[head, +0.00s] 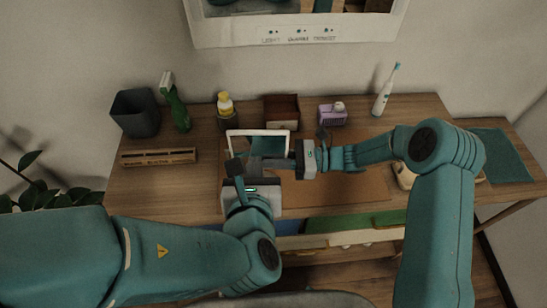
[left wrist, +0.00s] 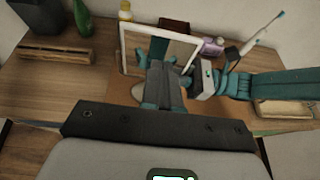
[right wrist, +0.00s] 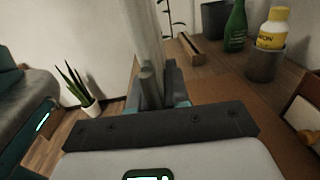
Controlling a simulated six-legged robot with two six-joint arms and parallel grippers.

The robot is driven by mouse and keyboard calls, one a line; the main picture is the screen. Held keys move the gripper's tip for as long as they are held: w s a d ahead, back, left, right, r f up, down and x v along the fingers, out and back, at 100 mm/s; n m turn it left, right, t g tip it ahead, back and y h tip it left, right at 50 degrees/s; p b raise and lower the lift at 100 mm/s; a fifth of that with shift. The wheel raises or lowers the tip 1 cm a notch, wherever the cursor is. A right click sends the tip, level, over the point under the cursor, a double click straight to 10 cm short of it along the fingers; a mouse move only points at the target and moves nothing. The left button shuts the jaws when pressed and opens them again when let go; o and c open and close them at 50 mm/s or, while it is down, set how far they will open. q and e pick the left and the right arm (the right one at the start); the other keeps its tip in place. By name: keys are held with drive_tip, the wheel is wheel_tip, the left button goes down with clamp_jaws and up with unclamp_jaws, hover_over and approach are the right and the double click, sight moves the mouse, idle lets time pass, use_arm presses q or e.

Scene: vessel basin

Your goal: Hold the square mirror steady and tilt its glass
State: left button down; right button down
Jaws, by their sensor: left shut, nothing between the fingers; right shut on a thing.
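The square mirror (head: 231,144) stands on the table, its white frame upright or slightly leaning and its glass reflecting teal parts. It also shows in the left wrist view (left wrist: 127,50) and edge-on as a pale slab in the right wrist view (right wrist: 147,35). My right gripper (head: 280,163) is shut on the mirror at its right side; its fingers (right wrist: 157,92) straddle the slab's lower part. My left gripper (head: 237,167) is shut and empty, its fingers (left wrist: 162,88) just in front of the glass. I cannot tell whether they touch it. The mirror's lower part is hidden.
A wooden rack (head: 158,157) lies left. A teal cloth (head: 500,155) lies far right.

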sight(256, 131)
use_arm(q)
drive_tip(key=x, duration=0.8)
drive_tip(key=shift+w+f, duration=0.1)
drive_tip(key=shift+f, duration=0.1)
drive_tip(key=shift+w+d+r, duration=0.1)
drive_tip(key=shift+w, duration=2.6)
idle(1.2)
drive_tip(key=shift+w, duration=0.35)
drive_tip(key=shift+w+d, duration=0.1)
drive_tip(key=shift+w, duration=0.4)
